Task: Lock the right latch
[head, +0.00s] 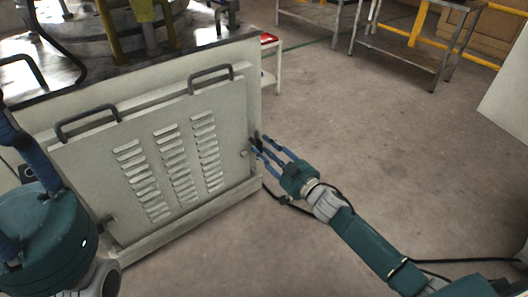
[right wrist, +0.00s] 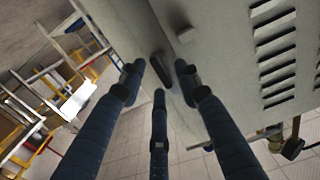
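The grey louvred panel (head: 106,155) stands on the front of the machine cabinet. The right latch (right wrist: 161,68) is a dark elongated piece on the cabinet side, close to the panel's edge. My right gripper (head: 262,144) is at the panel's right edge, its three blue fingers pointing at the latch. In the right wrist view my right gripper (right wrist: 158,78) is open, with fingertips spread around the latch's near end. I cannot tell whether any finger touches it. In the head view the fingers largely cover the latch. My left gripper's teal body (head: 45,238) is at the lower left; its fingertips are cut off.
Two dark handles (head: 88,123) (head: 210,78) sit along the panel's top. A small knob (right wrist: 186,35) is on the panel beside the latch. A metal table (head: 400,50) stands at the back right. The floor (head: 350,140) right of the cabinet is clear.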

